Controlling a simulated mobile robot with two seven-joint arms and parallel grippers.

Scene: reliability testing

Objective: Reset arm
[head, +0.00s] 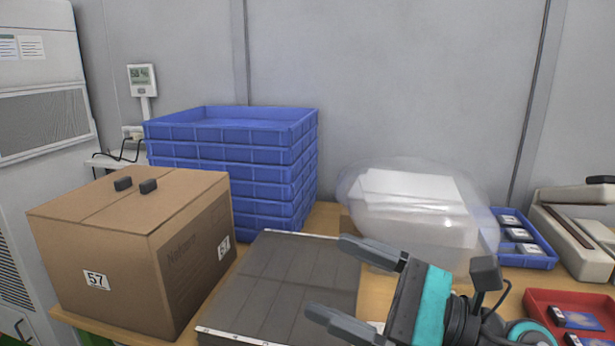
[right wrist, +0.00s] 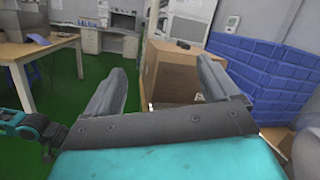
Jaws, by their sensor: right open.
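My right gripper (head: 325,276) reaches in from the lower right in the head view. Its two grey fingers are spread apart with nothing between them, over the dark grey slatted panel (head: 290,262) on the table. In the right wrist view my right gripper (right wrist: 160,72) also shows open, with the cardboard box (right wrist: 172,72) beyond its fingers. The gripper appears above the table and apart from the box, which stands to its left in the head view (head: 125,250). My left gripper does not show in the head view.
Stacked blue crates (head: 232,165) stand behind the box. A clear plastic bag with white contents (head: 410,205) lies behind the gripper. A blue tray (head: 525,240), a red tray (head: 570,310) and a beige device (head: 580,225) are at the right. Green floor (right wrist: 100,110) is open beyond.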

